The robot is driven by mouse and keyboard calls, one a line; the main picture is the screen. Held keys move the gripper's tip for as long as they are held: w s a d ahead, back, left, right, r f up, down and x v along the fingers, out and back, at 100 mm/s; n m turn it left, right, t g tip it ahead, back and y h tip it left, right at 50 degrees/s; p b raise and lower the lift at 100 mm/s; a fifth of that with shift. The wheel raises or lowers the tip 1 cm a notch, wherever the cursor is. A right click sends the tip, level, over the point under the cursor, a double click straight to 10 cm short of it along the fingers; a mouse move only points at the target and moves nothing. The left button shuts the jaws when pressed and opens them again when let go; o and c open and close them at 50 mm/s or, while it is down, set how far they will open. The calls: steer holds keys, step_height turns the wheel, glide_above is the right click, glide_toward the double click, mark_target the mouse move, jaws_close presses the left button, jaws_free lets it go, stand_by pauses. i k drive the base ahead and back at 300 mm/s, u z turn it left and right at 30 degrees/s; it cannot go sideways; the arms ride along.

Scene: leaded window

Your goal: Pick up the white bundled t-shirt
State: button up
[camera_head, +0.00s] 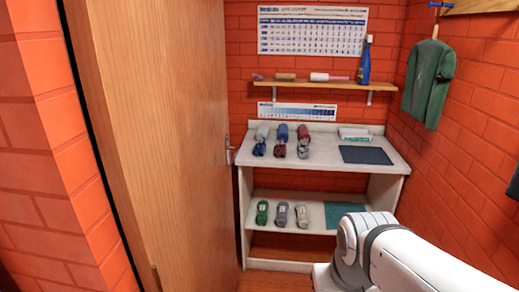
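Rolled cloth bundles lie in rows on a white shelf unit. At the back left of its top lies a pale, whitish bundle (262,132), with a blue bundle (283,132) and a dark red bundle (303,131) to its right. On the lower shelf, a pale grey-white bundle (302,215) lies right of a grey bundle (282,214) and a green bundle (262,212). I cannot tell for sure which pale bundle is the white t-shirt. My white arm enters at the lower right. My gripper is out of view.
A wooden door (170,140) stands open at left, close to the white shelf unit (244,170). A dark blue mat (366,155) and a white box (355,134) occupy the right top. A wall shelf (320,84) holds a blue bottle (366,62). A green garment (428,82) hangs at right.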

mark_target(303, 148)
steer(key=u, duration=0.05)
steer(key=i, duration=1.5)
steer(key=z, duration=0.3)
